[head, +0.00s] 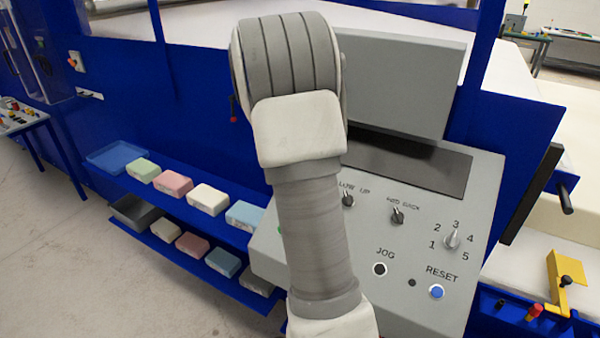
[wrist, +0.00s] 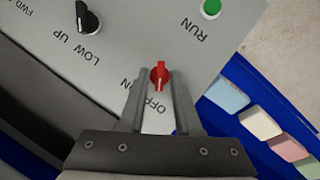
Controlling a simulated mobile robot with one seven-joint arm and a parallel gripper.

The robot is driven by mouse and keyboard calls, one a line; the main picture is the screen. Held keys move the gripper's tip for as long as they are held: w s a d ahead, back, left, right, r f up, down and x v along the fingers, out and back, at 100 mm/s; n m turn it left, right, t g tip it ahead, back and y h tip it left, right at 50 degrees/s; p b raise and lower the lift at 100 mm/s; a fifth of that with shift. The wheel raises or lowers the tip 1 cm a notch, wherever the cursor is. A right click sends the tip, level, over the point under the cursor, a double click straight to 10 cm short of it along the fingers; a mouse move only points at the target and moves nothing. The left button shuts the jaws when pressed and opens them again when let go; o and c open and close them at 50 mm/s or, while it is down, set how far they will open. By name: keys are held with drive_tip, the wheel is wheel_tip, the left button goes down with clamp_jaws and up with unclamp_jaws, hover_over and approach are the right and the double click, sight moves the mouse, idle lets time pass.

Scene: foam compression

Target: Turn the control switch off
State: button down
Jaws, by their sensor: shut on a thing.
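The red control switch (wrist: 160,70) shows in the wrist view on the grey control panel (wrist: 135,40). The labels OFF and, partly covered, ON are printed beside it. My gripper (wrist: 160,82) is shut on the red switch, with one finger on each side of its knob. I cannot tell for sure which label the knob points to. In the head view my arm hides both the switch and the gripper; the panel (head: 400,255) shows to the right of the arm.
A green RUN button (wrist: 211,9) and a black LOW/UP knob (wrist: 86,18) are near the switch. In the head view, a speed selector (head: 452,239) and a blue RESET button (head: 437,292) are to the right. Coloured foam blocks (head: 208,199) sit on blue shelves at left.

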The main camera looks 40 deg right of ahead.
drive_tip(key=shift+w+n, duration=0.1)
drive_tip(key=shift+n, duration=0.5)
drive_tip(key=shift+g+h, duration=0.3)
drive_tip(key=c, duration=0.9)
unclamp_jaws()
drive_tip(key=v, duration=1.7)
drive_tip(key=shift+a+r, duration=0.15)
drive_tip(key=shift+r, duration=0.1)
